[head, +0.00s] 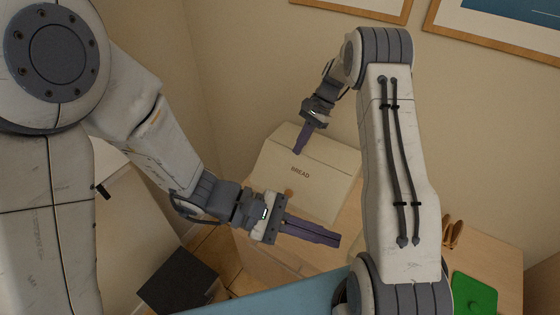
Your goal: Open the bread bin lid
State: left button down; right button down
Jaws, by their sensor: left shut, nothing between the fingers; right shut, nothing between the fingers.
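The cream bread bin (325,178) stands on the wooden counter against the wall in the head view, with BREAD written on its sloping front lid. The lid looks shut. A small round brown knob (289,191) shows low on the lid. My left gripper (337,241) is shut and empty, pointing right, in front of the bin's lower part in the picture. My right gripper (298,152) is shut and empty, pointing down, with its tips over the upper part of the bin in the picture. Whether it touches the bin I cannot tell. My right arm hides the area right of the bin.
The wooden counter (490,258) carries a green object (475,293) and brown wooden items (453,232) at the right. A dark box (178,280) is at lower left. A blue surface (275,303) crosses the bottom. Framed pictures (510,28) hang on the wall.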

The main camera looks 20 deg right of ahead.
pick_arm(q)
jog(key=w+f+n+t+h, duration=0.1)
jog(key=w+f+n+t, duration=0.2)
jog(key=w+n+t, duration=0.3)
jog(key=w+f+n+t+h, duration=0.1)
jog(key=w+f+n+t, duration=0.3)
jog(key=w, duration=0.3)
jog(key=w+a+f+n+t+y, duration=0.4)
jog(key=w+a+f+n+t, duration=0.25)
jog(key=w+f+n, duration=0.2)
jog(key=w+d, duration=0.8)
jog(key=shift+w+m+g, duration=0.2)
jog(key=shift+m+g, duration=0.15)
jog(key=shift+g, duration=0.1)
jog(key=shift+f, duration=0.15)
pick_arm(e)
jog(key=c, duration=0.5)
grip_release()
